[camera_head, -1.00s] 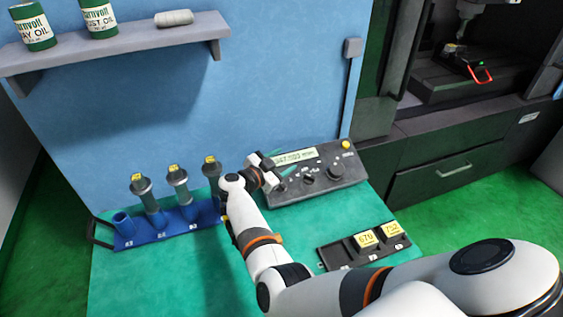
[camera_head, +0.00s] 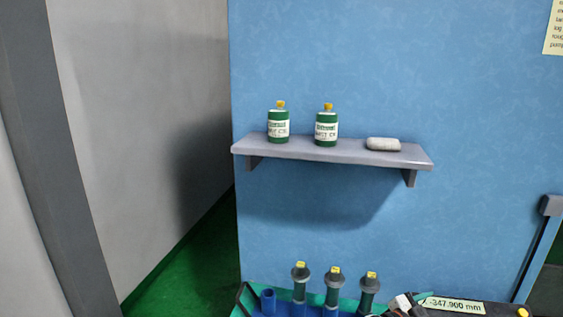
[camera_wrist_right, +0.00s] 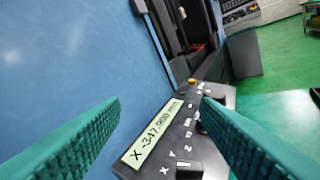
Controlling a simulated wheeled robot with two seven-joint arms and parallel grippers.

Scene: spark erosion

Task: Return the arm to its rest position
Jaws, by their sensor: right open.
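My right gripper (camera_wrist_right: 158,108) is open and empty in the right wrist view, its two green ridged fingers spread wide. The control box (camera_wrist_right: 175,135) with its display shows between and beyond the fingers. The display reads X -347.900 mm. In the head view part of my right gripper (camera_head: 407,302) shows at the bottom edge, just left of the control box's display (camera_head: 455,305). The rest of the right arm is out of the head view. My left gripper is in neither view.
A blue rack (camera_head: 268,302) with several dark, yellow-tagged holders stands left of the right gripper. A shelf (camera_head: 330,152) on the blue wall carries two green bottles (camera_head: 278,126) (camera_head: 326,128) and a white roll (camera_head: 383,144). A machine (camera_wrist_right: 230,55) stands beyond the control box.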

